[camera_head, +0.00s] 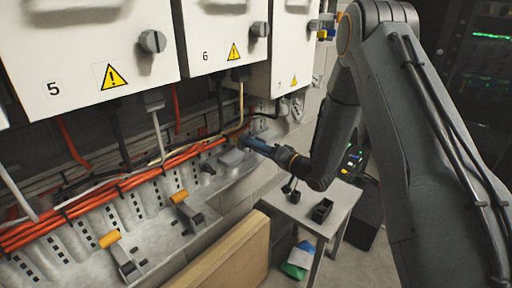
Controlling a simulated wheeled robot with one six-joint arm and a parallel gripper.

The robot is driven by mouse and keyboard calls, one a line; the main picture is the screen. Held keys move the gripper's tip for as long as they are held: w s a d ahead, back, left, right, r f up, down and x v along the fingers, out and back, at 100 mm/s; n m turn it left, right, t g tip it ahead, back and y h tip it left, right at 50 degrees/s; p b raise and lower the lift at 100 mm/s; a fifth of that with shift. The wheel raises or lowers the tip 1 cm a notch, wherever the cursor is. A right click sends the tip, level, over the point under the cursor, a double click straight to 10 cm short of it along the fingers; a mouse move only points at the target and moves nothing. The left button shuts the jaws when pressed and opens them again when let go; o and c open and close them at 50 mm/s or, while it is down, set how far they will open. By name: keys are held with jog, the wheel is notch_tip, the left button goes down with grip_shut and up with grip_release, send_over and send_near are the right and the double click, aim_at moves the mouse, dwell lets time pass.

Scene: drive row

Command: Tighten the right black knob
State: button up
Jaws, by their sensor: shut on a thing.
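Dark round knobs sit on the fronts of the white cabinets: one (152,41) on box 5, one (260,29) on box 6, and a smaller one (315,25) farther right. I cannot tell which is the task's right black knob. My gripper (277,152) is low at the right end of the metal ledge, well below these knobs. The far end of the blue thing is near a grey block (231,157); contact cannot be told. The fingertips are small and partly hidden.
Orange cables (120,185) run along the wall beneath the cabinets. Two orange-tipped levers (110,239) (179,196) stand up from the ledge. A small grey table (345,205) with a black open box (322,210) stands below my forearm. A wooden panel (225,257) stands in front.

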dwell(0.4)
jog(key=o, duration=1.1)
jog(key=b+v, duration=0.1)
jog(key=v, duration=0.6)
jog(key=shift+s+d+b, duration=0.3)
jog(key=shift+d+b, duration=0.05)
